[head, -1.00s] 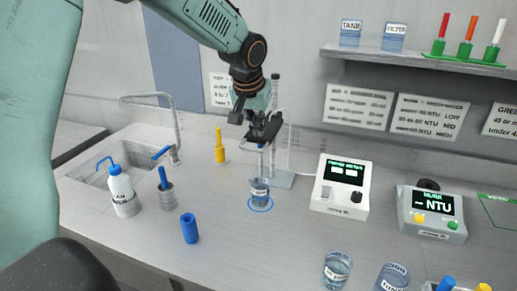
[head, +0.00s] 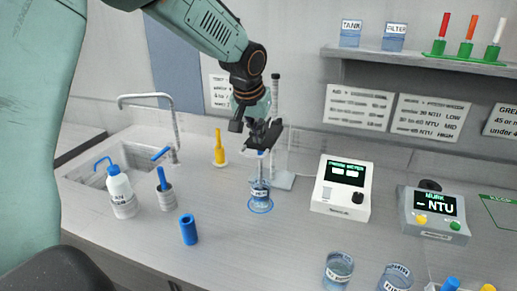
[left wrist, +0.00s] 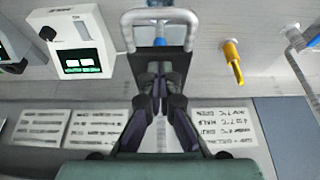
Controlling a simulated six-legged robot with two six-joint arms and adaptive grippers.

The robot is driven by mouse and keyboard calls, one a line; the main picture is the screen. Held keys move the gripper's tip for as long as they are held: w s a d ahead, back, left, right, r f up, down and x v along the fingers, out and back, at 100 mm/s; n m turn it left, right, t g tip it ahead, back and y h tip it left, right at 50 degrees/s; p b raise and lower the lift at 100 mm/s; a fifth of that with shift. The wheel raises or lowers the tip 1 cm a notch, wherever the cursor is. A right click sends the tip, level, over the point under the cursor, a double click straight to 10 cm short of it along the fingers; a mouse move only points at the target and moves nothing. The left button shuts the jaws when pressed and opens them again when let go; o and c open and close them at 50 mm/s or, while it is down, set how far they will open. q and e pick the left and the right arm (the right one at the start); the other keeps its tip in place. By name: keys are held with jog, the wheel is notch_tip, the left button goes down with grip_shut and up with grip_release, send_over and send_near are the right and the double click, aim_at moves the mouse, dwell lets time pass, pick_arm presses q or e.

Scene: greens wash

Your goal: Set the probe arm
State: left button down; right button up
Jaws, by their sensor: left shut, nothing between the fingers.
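The probe stand has an upright ribbed post (head: 275,100) at the back of the counter. Its dark probe arm (head: 262,135) reaches forward, with a slim blue-topped probe (head: 261,155) hanging from it. The probe's lower end is in or just over a labelled beaker (head: 260,194) of water on a blue ring; I cannot tell its depth. My left gripper (head: 256,118) is shut and empty, right at the probe arm from above. In the left wrist view its dark fingers (left wrist: 158,92) are together at the dark plate, beside a pale U-shaped bar (left wrist: 160,17). My right gripper is not in view.
A white meter (head: 342,186) and a grey NTU meter (head: 433,212) stand to the right. A yellow tool (head: 219,147), wash bottle (head: 121,192) and blue cylinder (head: 189,229) stand to the left near the sink. Beakers (head: 338,271) are at the front.

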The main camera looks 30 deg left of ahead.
aim_at(258, 146)
pick_arm(q)
jog(key=shift+f+b, duration=1.2)
jog(key=shift+f, duration=0.75)
jog(key=shift+r, duration=0.1)
notch_tip(258, 146, up, 8)
jog(key=p, duration=0.7)
dwell(0.4)
